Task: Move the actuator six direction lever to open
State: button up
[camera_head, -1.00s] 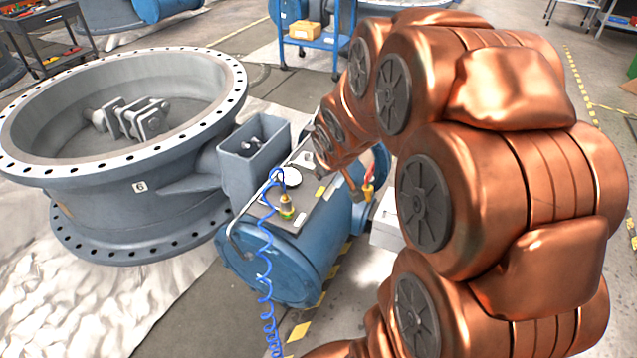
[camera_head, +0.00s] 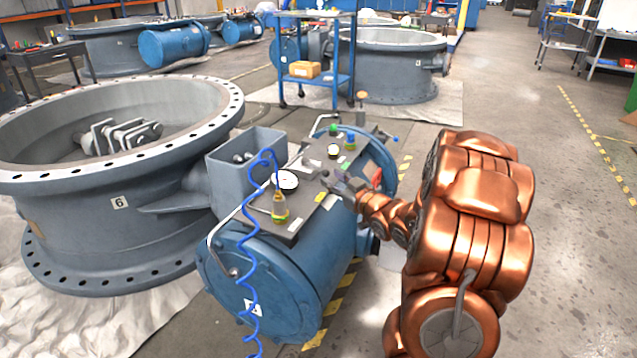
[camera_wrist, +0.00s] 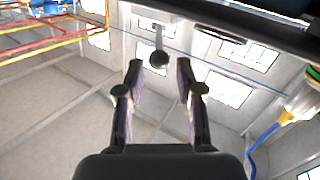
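The number six valve (camera_head: 120,235) is a large grey flanged ring at left. Its blue actuator (camera_head: 290,270) lies beside it, with a dark panel (camera_head: 305,222) on top. My gripper (camera_head: 337,183) is over the panel's right side, small in the head view. In the wrist view my gripper (camera_wrist: 160,68) is open, its two dark fingers apart and pointing up the picture. A lever with a dark ball knob (camera_wrist: 159,58) appears in line with the gap between the fingertips; no contact is visible. The lever's open or closed position cannot be told.
A white-faced gauge (camera_head: 288,180) sits on the panel, near a coiled blue hose (camera_head: 246,290) on a yellow-green fitting. A grey open box (camera_head: 247,165) stands between valve and panel. A blue cart (camera_head: 318,88) is behind.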

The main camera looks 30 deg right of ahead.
aim_at(319, 169)
jog(key=shift+d+f, duration=0.1)
jog(key=shift+f, duration=0.15)
jog(key=shift+w+a+b, duration=0.2)
jog(key=shift+w+b, duration=1.05)
jog(key=shift+w, duration=2.5)
grip_shut()
